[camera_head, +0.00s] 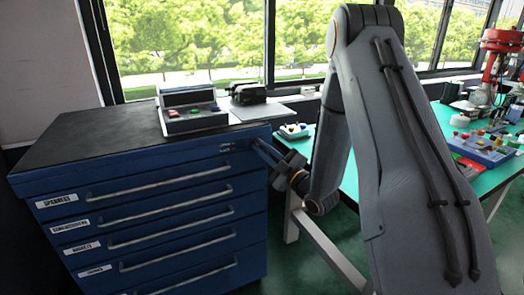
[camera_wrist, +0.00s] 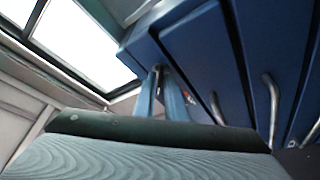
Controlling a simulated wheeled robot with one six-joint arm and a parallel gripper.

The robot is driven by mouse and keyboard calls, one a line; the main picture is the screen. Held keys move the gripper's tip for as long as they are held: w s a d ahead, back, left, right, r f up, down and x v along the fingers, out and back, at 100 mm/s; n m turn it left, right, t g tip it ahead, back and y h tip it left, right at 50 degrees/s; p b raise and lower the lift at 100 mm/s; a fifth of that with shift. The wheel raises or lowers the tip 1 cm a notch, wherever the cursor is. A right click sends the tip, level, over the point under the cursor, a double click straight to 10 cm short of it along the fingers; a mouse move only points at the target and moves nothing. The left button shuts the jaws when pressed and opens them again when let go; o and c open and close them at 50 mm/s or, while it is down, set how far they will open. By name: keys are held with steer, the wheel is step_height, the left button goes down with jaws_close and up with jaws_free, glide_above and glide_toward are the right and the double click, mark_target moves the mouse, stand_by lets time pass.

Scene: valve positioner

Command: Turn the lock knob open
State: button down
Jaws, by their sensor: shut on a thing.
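A blue drawer cabinet (camera_head: 150,205) with a black top fills the left of the head view. My gripper (camera_head: 262,147) reaches in from the right, its fingertips at the upper right corner of the cabinet front. In the wrist view the two blue-grey fingers of my gripper (camera_wrist: 158,74) are close together against the blue cabinet (camera_wrist: 195,50). A small dark part, which looks like the lock knob (camera_wrist: 158,69), shows between the fingertips; most of it is hidden. My gripper is shut on it. I cannot tell which way the knob is turned.
A green-topped table (camera_head: 330,158) is to the right, with a blue tray (camera_head: 485,150) of coloured parts. Long drawer handles (camera_head: 165,182) stick out from the front.

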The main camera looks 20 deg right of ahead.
steer(key=shift+m, duration=0.4)
steer(key=shift+f, duration=0.1)
steer(key=c, duration=1.9)
jaws_free()
steer(key=b+v, duration=0.1)
steer(key=v, duration=0.6)
steer(key=shift+s+d+f, duration=0.1)
steer(key=shift+s+f, duration=0.05)
steer(key=shift+s, duration=0.2)
